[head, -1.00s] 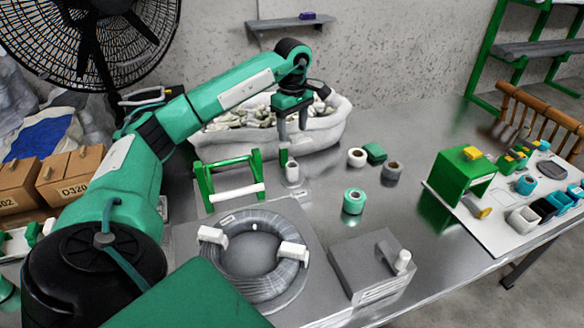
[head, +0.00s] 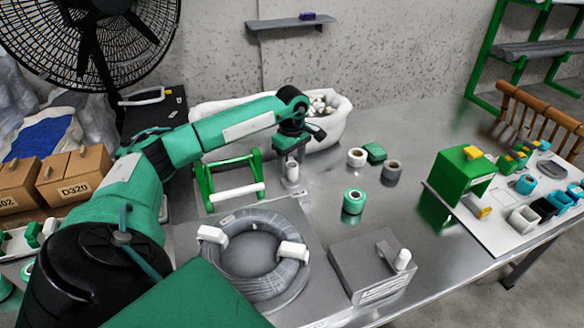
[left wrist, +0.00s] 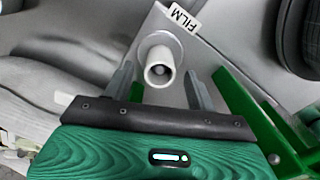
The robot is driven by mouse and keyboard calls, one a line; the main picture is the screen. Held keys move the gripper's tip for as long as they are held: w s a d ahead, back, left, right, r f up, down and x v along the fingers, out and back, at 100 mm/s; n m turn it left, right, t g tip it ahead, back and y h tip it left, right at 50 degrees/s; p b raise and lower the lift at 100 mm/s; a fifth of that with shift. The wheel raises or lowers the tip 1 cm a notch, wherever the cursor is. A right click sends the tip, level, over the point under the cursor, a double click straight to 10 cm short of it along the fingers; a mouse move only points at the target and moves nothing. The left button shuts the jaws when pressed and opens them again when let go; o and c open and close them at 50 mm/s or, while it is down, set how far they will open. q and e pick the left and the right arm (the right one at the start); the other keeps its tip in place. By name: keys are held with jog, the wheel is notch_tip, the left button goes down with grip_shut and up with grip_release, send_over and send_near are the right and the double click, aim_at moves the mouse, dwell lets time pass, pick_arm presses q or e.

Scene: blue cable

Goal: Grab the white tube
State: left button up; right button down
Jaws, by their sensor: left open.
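The white tube (head: 292,173) stands upright on a small plate beside the green stand, in the middle of the head view. In the left wrist view the tube (left wrist: 161,62) shows its open round end, between the two grey fingers. My left gripper (head: 291,161) points down right above and around the tube's top. Its fingers (left wrist: 160,88) are open, with gaps to the tube in the left wrist view. The lower part of the tube is partly hidden from the wrist camera. My right gripper is not in view.
The green stand (head: 206,189) with a white roller (head: 237,193) is close on the left of the tube. A cable coil (head: 240,280) lies in front, with a grey box (head: 350,262) to its right. Several tape rolls stand to the right. A white bin (head: 334,128) is behind.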

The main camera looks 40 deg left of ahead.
pick_arm(q)
notch_tip(320, 180, down, 2)
jog(key=shift+f, duration=0.1)
jog(key=c, duration=1)
jog(key=shift+c, duration=0.2)
